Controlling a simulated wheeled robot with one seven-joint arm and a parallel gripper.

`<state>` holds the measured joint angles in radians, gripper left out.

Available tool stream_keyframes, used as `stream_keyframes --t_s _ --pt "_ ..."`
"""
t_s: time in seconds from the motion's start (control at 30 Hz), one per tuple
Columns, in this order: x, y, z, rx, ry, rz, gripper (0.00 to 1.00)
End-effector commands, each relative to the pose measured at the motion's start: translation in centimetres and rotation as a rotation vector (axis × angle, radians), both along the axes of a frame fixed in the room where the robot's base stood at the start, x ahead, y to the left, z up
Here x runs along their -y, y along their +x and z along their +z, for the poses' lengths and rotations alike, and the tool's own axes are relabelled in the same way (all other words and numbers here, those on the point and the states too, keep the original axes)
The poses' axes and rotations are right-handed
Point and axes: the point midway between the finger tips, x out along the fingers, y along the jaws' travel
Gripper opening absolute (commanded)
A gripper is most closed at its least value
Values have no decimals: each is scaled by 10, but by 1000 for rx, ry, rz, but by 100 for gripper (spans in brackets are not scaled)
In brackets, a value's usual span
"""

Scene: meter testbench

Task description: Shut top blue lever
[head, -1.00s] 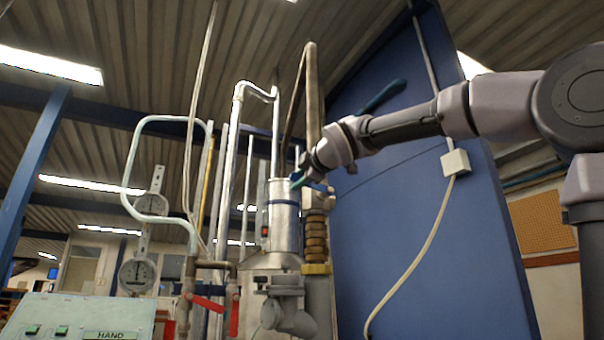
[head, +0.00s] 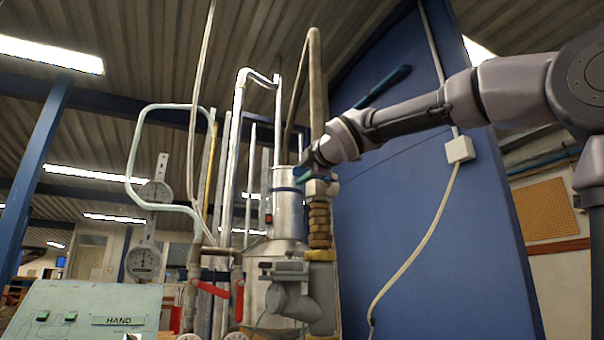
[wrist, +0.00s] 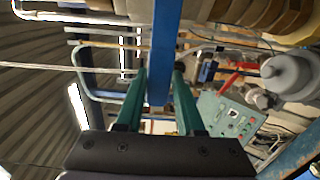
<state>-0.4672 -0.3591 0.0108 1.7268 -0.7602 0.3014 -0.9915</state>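In the wrist view a flat blue bar, which looks like the top blue lever (wrist: 164,45), runs down from the top edge into the space between my fingers. My gripper (wrist: 160,72) has two green fingers, one on each side of the bar, with narrow gaps visible, so it looks open. In the head view my gripper (head: 307,171) is at the top of the brass-and-steel pipe fitting (head: 319,215), right of the metal cylinder (head: 288,213). The lever is mostly hidden there behind my gripper and wrist.
Red levers (head: 212,289) sit lower left of the cylinder. A control box (head: 85,310) and gauges (head: 143,263) are at the left.

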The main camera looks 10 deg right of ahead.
Motion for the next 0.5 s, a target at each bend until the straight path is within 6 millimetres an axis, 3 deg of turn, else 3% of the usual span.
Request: stream_keyframes --t_s 0.03,0.07,0.37,0.5 --pt "-1 1 -3 -6 -2 1 56" --pt "-1 1 -3 -5 -2 1 62" --pt "0 0 -1 -1 1 1 62" --pt "3 -11 0 1 1 1 62"
